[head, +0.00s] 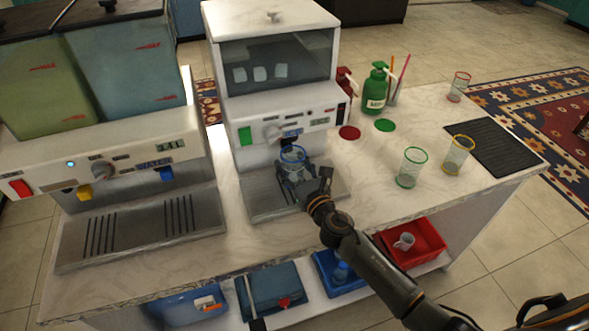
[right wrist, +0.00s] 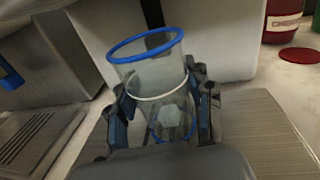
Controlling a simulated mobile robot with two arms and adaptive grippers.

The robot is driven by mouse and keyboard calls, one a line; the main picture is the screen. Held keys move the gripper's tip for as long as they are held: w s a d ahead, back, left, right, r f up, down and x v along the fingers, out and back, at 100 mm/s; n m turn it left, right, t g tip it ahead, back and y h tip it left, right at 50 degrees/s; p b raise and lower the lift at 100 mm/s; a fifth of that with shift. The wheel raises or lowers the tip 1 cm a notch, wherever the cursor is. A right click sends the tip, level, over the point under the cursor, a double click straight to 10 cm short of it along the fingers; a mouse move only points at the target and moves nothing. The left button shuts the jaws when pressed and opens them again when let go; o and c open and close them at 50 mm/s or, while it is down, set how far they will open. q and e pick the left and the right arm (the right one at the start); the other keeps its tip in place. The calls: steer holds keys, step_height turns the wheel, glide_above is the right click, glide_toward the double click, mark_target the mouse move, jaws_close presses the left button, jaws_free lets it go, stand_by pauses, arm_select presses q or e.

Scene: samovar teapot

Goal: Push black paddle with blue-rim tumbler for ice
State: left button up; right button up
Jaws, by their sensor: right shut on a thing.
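My right gripper (head: 296,182) is shut around the blue-rim tumbler (head: 293,154), a clear glass held upright under the front of the ice machine (head: 278,140). The tumbler leans slightly in the right wrist view (right wrist: 150,70), where the gripper (right wrist: 163,108) has a finger on each side of it. The machine has a clear-fronted bin with several ice cubes (head: 260,73). The black paddle cannot be made out clearly; the tumbler and gripper cover that spot. My left gripper is out of view.
A drinks dispenser (head: 130,170) stands at left. Red (head: 345,85) and green (head: 376,90) pump bottles stand right of the machine. Green-rim (head: 411,168), yellow-rim (head: 457,155) and red-rim (head: 459,86) tumblers stand farther right, near a black mat (head: 497,146). Bins sit on a lower shelf.

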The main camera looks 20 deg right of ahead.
mark_target(297, 175)
steer(key=shift+w, duration=0.3)
steer(key=shift+w, duration=0.7)
steer(key=shift+s+d, duration=0.1)
steer(key=shift+s, duration=2.4)
steer(key=shift+s, duration=0.25)
steer(key=shift+s+d+b, duration=0.15)
steer(key=shift+s+b, duration=0.15)
steer(key=shift+s, duration=4.5)
